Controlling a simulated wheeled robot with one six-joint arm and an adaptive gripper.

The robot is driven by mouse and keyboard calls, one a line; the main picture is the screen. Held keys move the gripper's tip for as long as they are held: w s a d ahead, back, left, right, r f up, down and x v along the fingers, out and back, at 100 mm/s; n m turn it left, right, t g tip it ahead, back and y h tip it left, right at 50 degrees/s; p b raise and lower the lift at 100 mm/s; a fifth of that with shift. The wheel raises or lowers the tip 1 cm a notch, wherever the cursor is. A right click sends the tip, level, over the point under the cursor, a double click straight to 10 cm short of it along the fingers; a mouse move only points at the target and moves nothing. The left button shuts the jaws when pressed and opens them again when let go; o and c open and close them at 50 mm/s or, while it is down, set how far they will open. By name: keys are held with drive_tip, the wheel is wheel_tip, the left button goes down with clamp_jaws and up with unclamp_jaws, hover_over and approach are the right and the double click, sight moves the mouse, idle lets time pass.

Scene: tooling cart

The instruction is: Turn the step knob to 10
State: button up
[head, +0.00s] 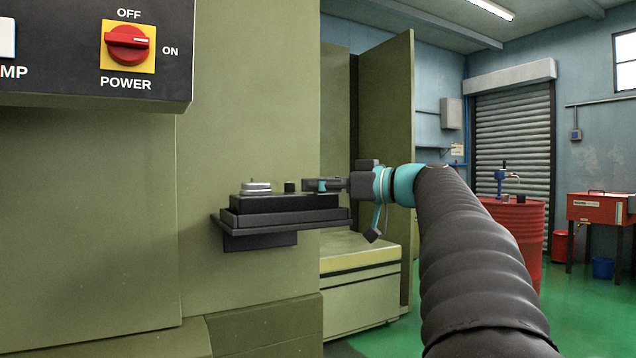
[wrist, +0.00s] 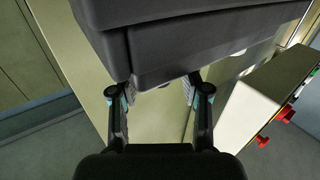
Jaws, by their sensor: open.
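A black box (head: 285,205) sits on a dark shelf (head: 225,222) fixed to the green machine. On top of it are a pale grey, stepped round piece (head: 257,187) and a small black knob-like piece (head: 290,187). I cannot tell which is the step knob, and no numbers are readable. My gripper (head: 312,185) is level with these pieces, just right of the small black one, pointing left. In the wrist view my gripper (wrist: 158,91) has its fingers apart, with nothing visible held between them. A dark grey body (wrist: 190,35) fills the top of that view.
A red POWER switch (head: 127,45) on a dark panel is at the upper left. An open green cabinet door (head: 385,150) stands behind my wrist. A red drum (head: 515,235) and a red bench unit (head: 598,207) are farther right. Green floor lies between.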

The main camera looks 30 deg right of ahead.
drive_tip(key=shift+w+a, duration=0.2)
clamp_jaws()
